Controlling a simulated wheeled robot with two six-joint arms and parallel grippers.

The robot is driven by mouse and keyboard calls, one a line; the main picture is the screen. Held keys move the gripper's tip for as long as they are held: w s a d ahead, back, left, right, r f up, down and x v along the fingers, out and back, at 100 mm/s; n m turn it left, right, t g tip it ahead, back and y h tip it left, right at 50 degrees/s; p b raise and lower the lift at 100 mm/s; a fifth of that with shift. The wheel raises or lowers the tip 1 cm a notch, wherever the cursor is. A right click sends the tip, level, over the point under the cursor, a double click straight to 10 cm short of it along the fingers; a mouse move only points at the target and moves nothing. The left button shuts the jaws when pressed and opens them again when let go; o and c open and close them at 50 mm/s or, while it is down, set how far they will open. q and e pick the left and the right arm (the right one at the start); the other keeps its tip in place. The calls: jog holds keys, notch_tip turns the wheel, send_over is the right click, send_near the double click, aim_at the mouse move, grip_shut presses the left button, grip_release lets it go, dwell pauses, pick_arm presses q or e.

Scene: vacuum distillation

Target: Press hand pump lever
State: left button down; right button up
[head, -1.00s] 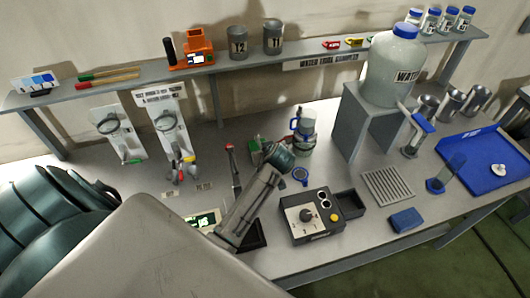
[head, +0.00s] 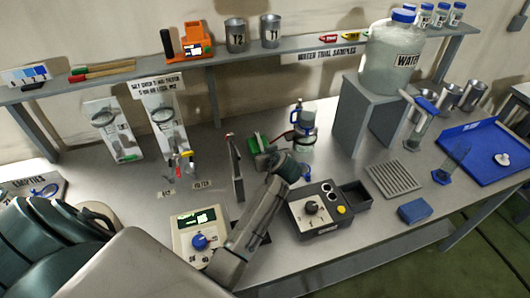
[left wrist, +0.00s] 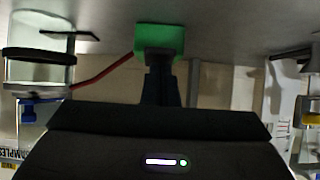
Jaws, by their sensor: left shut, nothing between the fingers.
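A green block (head: 257,143), likely part of the hand pump, stands on the table beside a glass vessel with a blue handle (head: 302,118). In the left wrist view the same green block (left wrist: 160,38) sits directly at the tips of my left gripper (left wrist: 158,72), with a red hose running from it to the clear vessel (left wrist: 35,65). The fingers are shut with nothing between them; whether they touch the block I cannot tell. In the head view my left wrist hides the fingers and part of the pump. The lever is not clearly distinguishable. My right gripper is out of view.
A black control box (head: 320,208) with a knob and a cream device with a display (head: 196,235) stand close to my left arm. A dark upright piece with a red top (head: 235,165) stands left of the green block. The shelf (head: 275,58) runs behind.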

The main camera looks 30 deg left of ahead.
pick_arm(q)
jog(key=shift+r, duration=0.1)
jog(key=shift+s+r+p, duration=0.1)
jog(key=shift+r+p, duration=0.3)
jog(key=shift+r, duration=0.35)
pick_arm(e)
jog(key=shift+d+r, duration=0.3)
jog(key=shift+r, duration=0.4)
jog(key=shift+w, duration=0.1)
